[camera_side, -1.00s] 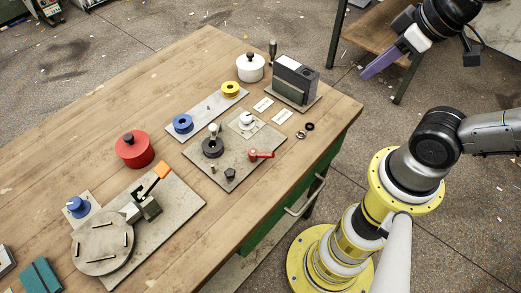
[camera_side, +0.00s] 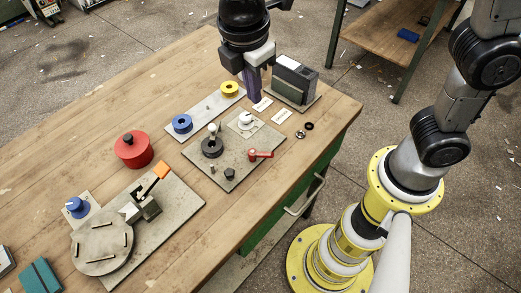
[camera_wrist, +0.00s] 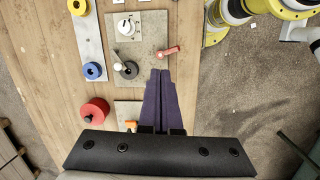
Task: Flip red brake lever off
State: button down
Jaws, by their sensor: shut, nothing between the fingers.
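The red brake lever (camera_side: 261,154) sits on the right part of a grey plate (camera_side: 205,165) on the wooden table. In the wrist view the red lever (camera_wrist: 167,52) lies just beyond the fingertips, with its handle tilted toward the upper right. My gripper (camera_side: 252,98) is over the back of the table in the side view, pointing down, near the black box. In the wrist view my gripper (camera_wrist: 160,72) shows its two purple fingers together, with nothing between them. The fingers are apart from the lever.
The same plate carries a black ring knob (camera_side: 212,147) with an upright post and a white knob (camera_side: 246,119). A black box (camera_side: 293,82) stands behind. Blue (camera_side: 182,123) and yellow (camera_side: 230,88) spools, a red pot (camera_side: 134,149) and an orange-tipped lever (camera_side: 162,169) stand left.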

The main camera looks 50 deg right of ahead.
jog(key=s+a+f+n+h, duration=0.1)
jog(key=s+a+f+n, duration=0.1)
jog(key=a+f, duration=0.3)
jog(key=shift+s+a+g, duration=0.3)
jog(key=shift+a, duration=0.45)
jog(key=shift+f, duration=0.1)
send_over(262, 156)
jog(key=s+a, duration=0.1)
jog(key=a, duration=0.3)
jog(key=f, duration=1)
jog(key=shift+a, duration=0.2)
jog(key=shift+w+d+f, duration=0.1)
jog(key=shift+d+f, duration=0.15)
jog(key=shift+d, duration=0.25)
jog(key=shift+d+f, duration=0.2)
jog(key=shift+d, duration=0.3)
jog(key=shift+d+f, duration=0.35)
jog(key=shift+d, duration=0.15)
